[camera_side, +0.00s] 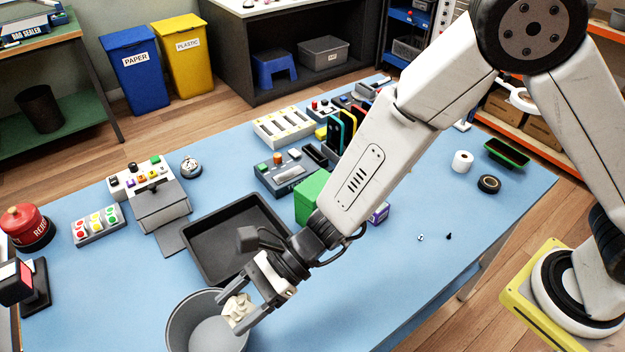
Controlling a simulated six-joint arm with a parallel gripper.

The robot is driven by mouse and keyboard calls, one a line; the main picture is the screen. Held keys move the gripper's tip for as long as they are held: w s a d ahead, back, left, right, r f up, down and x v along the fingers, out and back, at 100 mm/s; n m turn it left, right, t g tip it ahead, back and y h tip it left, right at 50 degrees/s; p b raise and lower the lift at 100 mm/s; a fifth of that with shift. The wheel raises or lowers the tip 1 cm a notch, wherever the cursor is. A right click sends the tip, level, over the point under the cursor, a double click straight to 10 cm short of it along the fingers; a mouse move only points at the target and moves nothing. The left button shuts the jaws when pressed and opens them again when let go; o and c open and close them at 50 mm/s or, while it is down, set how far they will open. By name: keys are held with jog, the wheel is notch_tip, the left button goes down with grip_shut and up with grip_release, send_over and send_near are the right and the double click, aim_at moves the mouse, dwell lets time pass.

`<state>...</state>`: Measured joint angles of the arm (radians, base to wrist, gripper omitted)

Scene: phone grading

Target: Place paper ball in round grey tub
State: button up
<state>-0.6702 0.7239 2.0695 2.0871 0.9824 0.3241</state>
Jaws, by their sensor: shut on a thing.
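The paper ball (235,309) is crumpled and off-white. My gripper (236,315) is shut on it, with one finger on either side. The round grey tub (182,327) stands at the bottom of the view, partly cut off by the frame's lower edge. The gripper and the ball overlap the tub's right side and opening in the picture. I cannot tell how high the ball is relative to the rim. The visible inside of the tub looks empty.
A black tray (196,222) lies just behind the tub. A green box (309,196) stands beside my arm. The blue table (400,285) is mostly clear at right.

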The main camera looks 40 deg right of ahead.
aim_at(224, 314)
jog(key=shift+w+a+f, duration=0.35)
jog(key=shift+f, duration=0.25)
jog(key=shift+w+a+f, duration=0.35)
jog(key=shift+w+f, duration=0.05)
jog(key=shift+f, duration=0.25)
jog(key=shift+w+a+f, duration=0.35)
jog(key=shift+f, duration=0.25)
jog(key=shift+w+a+f, duration=0.2)
jog(key=shift+f, duration=1.6)
jog(key=shift+f, duration=0.6)
jog(key=o, duration=1.2)
jog(key=shift+r, duration=0.1)
